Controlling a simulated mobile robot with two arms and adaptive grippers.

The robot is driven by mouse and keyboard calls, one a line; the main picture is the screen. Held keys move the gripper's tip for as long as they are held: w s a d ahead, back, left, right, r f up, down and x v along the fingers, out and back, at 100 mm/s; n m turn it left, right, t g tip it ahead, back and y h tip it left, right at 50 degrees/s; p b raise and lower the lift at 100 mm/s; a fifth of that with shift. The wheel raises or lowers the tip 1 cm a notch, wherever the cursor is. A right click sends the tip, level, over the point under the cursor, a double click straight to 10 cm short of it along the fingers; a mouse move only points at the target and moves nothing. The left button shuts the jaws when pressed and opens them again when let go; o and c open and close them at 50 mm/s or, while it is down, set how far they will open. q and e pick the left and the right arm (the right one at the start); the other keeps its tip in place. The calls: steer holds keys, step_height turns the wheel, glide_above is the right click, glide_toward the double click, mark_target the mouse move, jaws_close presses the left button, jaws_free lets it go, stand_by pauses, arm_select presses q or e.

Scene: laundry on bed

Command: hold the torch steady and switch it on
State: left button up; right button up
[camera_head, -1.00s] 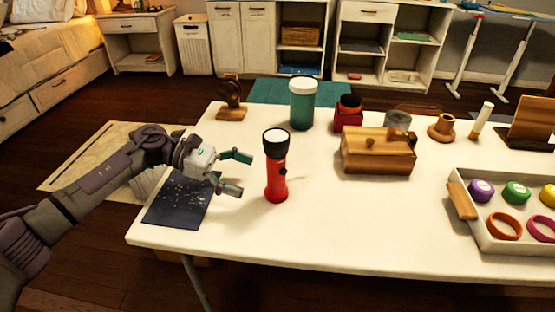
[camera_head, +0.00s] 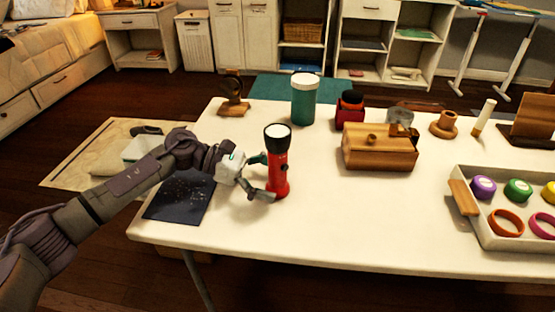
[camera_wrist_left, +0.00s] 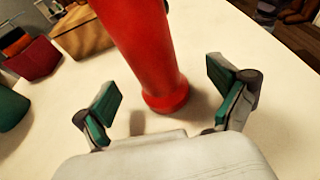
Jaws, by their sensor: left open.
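A red torch (camera_head: 278,174) with a black head stands upright on the white table (camera_head: 330,225), its pale lens facing up. Its red body also fills the upper middle of the left wrist view (camera_wrist_left: 150,50). My left gripper (camera_head: 266,176) is open at the torch's left side. In the wrist view its two green-padded fingers (camera_wrist_left: 166,100) are spread wide, with the lower part of the torch between and just beyond them, apart from both pads. The torch's switch is not clearly seen now. My right gripper is not in view.
A dark speckled mat (camera_head: 180,196) lies under my left arm. Behind the torch stand a teal jar (camera_head: 304,104), a wooden box (camera_head: 378,152) and a red container (camera_head: 350,117). A tray (camera_head: 482,232) with coloured rings is at right. The table's front is clear.

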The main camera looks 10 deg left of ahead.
arm_select(q)
steer(key=c, duration=1.2)
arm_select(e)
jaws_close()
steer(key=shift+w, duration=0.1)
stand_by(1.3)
